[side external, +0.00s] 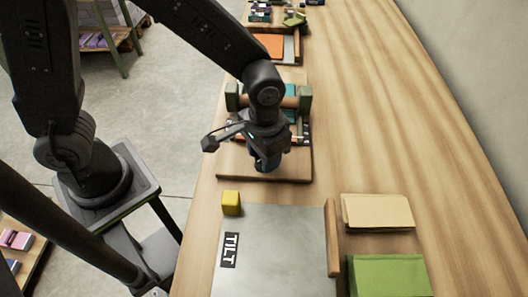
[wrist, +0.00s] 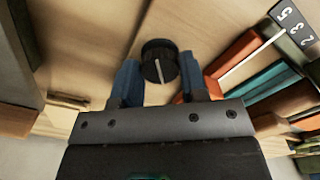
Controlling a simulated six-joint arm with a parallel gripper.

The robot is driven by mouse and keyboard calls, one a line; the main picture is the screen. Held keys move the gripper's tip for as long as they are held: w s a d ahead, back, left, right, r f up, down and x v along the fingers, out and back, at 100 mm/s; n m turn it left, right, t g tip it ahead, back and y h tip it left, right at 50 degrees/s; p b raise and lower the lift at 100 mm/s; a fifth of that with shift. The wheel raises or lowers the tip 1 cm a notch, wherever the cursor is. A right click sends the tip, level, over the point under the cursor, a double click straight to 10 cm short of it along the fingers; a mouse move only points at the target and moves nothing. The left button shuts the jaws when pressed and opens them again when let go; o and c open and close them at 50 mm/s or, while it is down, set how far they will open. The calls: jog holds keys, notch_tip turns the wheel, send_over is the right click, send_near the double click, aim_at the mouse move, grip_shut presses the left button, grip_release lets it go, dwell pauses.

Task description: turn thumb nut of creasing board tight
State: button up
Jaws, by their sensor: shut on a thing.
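The thumb nut (wrist: 157,52) is a round black knob with a white line on its face, seen in the wrist view. My gripper (wrist: 158,76) has its two blue fingers on either side of the nut and is shut on it. In the side view my gripper (side external: 267,160) points down at the near part of the creasing board (side external: 295,172), a wooden board with green end blocks (side external: 305,97) and a wooden bar. The nut is hidden behind my gripper there. Orange and teal pieces (wrist: 232,58) lie right of the nut in the wrist view.
A dark scale plate with white numbers (wrist: 296,28) is at the wrist view's upper right. A yellow block (side external: 231,203), a grey sheet marked TILT (side external: 285,250), a cream stack (side external: 377,211) and a green stack (side external: 388,276) lie nearer. The table's right side is clear.

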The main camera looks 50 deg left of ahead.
jog(key=m, duration=0.3)
jog(key=shift+m, duration=2.3)
jog(key=o, duration=0.9)
notch_tip(320, 180, up, 14)
jog(key=shift+f, duration=0.1)
jog(key=s+a+r+n+t, duration=0.1)
jog(key=s+a+n+t, duration=0.1)
jog(key=a, duration=0.3)
jog(key=s+a+r+n+t, duration=0.1)
jog(key=s+a+n, duration=0.2)
jog(key=a+n, duration=0.1)
jog(key=s+a+r+n+t, duration=0.1)
jog(key=s+a+n+t, duration=0.1)
jog(key=a, duration=0.3)
jog(key=shift+s+a+r+n+t, duration=0.1)
jog(key=shift+s+a+n+t, duration=0.25)
jog(key=shift+s, duration=0.3)
